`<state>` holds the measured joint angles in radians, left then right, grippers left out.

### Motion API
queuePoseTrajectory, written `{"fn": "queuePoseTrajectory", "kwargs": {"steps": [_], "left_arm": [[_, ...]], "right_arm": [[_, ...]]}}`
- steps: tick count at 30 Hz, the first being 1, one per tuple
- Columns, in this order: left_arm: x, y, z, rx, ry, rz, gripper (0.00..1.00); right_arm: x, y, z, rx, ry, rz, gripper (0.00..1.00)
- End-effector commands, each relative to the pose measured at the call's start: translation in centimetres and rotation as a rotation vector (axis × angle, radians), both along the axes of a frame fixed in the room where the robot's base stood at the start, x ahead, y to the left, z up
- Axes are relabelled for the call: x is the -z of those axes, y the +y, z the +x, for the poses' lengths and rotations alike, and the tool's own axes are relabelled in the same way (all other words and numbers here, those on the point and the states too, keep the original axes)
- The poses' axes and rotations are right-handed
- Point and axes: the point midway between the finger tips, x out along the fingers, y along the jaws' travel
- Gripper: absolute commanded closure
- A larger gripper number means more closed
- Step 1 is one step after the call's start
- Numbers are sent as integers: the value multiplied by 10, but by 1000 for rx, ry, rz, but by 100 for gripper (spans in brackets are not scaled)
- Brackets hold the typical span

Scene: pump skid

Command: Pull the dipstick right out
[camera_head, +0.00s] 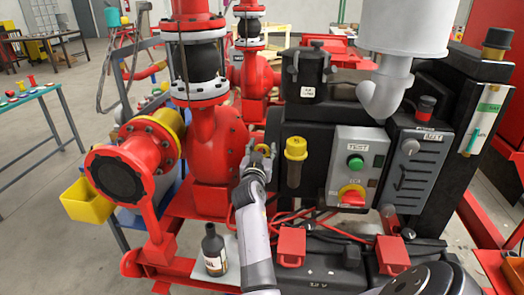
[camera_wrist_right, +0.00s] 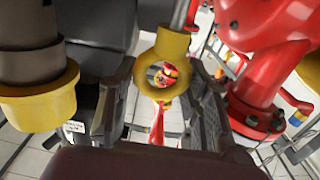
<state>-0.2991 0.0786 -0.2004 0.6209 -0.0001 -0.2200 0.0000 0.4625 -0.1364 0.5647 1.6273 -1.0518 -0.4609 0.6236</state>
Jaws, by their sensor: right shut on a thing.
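The dipstick's yellow ring handle (camera_head: 263,149) shows at the front of the black engine block, just right of the red pump. My right gripper (camera_head: 257,160) is at this ring, its arm reaching up from the bottom of the head view. In the right wrist view the yellow ring (camera_wrist_right: 163,62) stands large between the dark fingers, with a grey metal rod or tube (camera_wrist_right: 180,15) joining it at the top. The right gripper is shut on the ring. How far the dipstick sits in its tube is hidden. My left gripper is not in view.
A yellow-capped filler neck (camera_head: 295,150) stands close right of the gripper, beside a grey control box (camera_head: 355,165). The red pump (camera_head: 217,145) is close on the left. A dark bottle (camera_head: 214,250) stands below left. Red cables (camera_head: 310,222) run below.

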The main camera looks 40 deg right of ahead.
Motion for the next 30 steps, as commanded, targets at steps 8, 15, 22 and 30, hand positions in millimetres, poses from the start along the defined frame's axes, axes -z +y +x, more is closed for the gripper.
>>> {"fn": "queuePoseTrajectory", "kwargs": {"steps": [8,15,22,30], "left_arm": [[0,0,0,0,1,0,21],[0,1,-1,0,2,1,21],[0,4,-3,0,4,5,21],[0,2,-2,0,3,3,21]], "right_arm": [[0,0,0,0,0,0,42],[1,0,0,0,0,0,39],[-12,-1,0,2,-3,-1,39],[-64,0,0,1,-5,-2,39]]}}
